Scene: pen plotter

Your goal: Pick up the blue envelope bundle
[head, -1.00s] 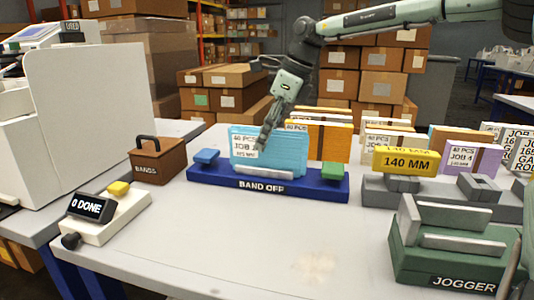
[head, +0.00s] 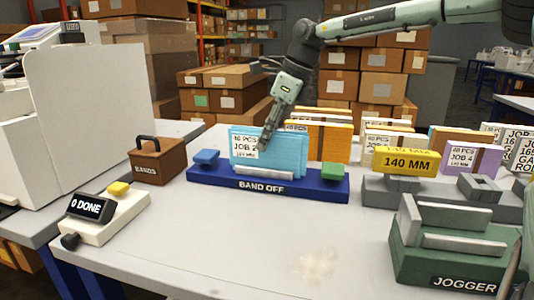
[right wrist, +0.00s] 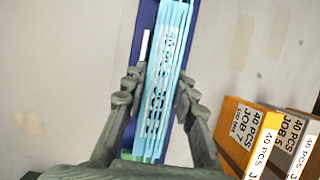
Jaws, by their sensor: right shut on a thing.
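The blue envelope bundle (head: 283,150) stands upright in the dark blue BAND OFF holder (head: 220,181), with a white label at its upper left. My right gripper (head: 265,141) reaches down over it from above and behind. In the right wrist view the bundle (right wrist: 168,70) lies between the two fingers of my right gripper (right wrist: 157,95), which is shut on it. The bundle's lower edge is still down in the holder, behind a pale front bar. My left gripper is not in view.
Orange and white bundles (head: 330,140) stand close behind and right of the holder. The 140 MM block rack (head: 385,191) and green JOGGER (head: 450,262) are at right. A brown BANDS box (head: 158,163) and counter (head: 100,215) are at left.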

